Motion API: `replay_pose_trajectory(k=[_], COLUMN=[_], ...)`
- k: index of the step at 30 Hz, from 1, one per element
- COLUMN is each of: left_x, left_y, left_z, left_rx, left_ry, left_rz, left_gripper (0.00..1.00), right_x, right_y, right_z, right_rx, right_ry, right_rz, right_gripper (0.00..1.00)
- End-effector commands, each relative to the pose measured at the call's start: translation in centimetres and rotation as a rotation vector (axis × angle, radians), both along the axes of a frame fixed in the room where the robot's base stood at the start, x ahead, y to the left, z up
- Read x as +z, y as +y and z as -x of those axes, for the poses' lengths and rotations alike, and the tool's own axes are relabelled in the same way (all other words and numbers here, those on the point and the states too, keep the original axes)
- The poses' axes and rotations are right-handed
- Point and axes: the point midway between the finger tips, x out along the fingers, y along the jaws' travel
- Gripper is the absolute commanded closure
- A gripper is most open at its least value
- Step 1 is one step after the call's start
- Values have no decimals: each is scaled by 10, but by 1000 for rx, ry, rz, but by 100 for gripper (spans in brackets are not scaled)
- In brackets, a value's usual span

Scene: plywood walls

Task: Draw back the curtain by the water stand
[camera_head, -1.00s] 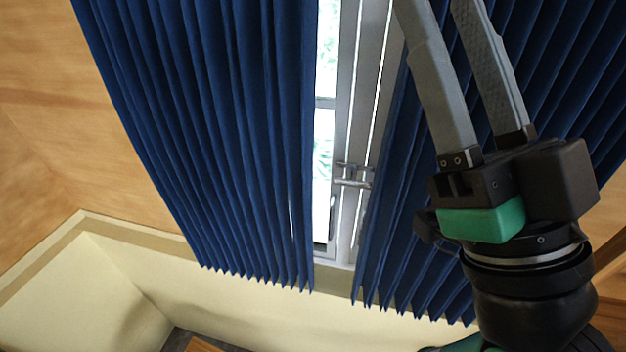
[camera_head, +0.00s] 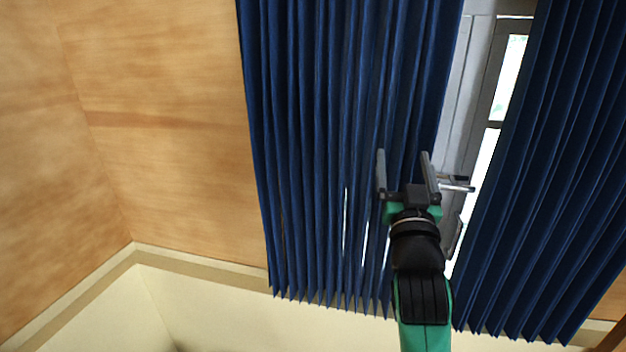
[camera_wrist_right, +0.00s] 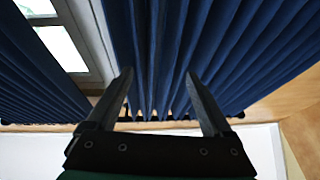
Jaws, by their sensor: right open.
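Two pleated dark blue curtains hang over a window. The left curtain (camera_head: 310,140) is spread wide, and the right curtain (camera_head: 560,190) hangs beside it across a narrow gap. My right gripper (camera_head: 404,165) is open in front of the left curtain, near its edge at the gap. In the right wrist view, the open fingers of my right gripper (camera_wrist_right: 158,85) point at a curtain (camera_wrist_right: 165,50), with folds showing between them. I cannot tell whether they touch the cloth. My left gripper is not in view. No water stand shows.
The window (camera_head: 510,75) shows in the gap, with a grey frame and a metal handle (camera_head: 458,187) just right of my right gripper. A plywood wall (camera_head: 160,130) is bare to the left. A pale wall (camera_head: 230,310) lies below the curtains.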

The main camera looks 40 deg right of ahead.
Motion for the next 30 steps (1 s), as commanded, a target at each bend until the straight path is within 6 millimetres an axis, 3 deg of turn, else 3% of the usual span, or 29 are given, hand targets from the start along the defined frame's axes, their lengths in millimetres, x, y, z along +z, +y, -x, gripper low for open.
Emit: replay_pose_trajectory(k=[1, 6, 14, 24, 30], left_x=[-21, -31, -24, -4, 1], left_y=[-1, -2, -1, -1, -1], left_z=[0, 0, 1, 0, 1], left_rx=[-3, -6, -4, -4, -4], left_ry=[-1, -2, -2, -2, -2], left_rz=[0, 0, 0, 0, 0], left_gripper=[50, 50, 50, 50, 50], right_x=[-27, -42, -34, -5, 4], right_y=[-20, -47, -56, -109, -130], right_z=[7, 22, 18, -21, -36], right_rx=[-48, -104, -107, -106, -103], right_ry=[19, 29, 28, 31, 29], right_rz=[-2, -7, -7, -6, -5], right_gripper=[15, 15, 15, 15, 15])
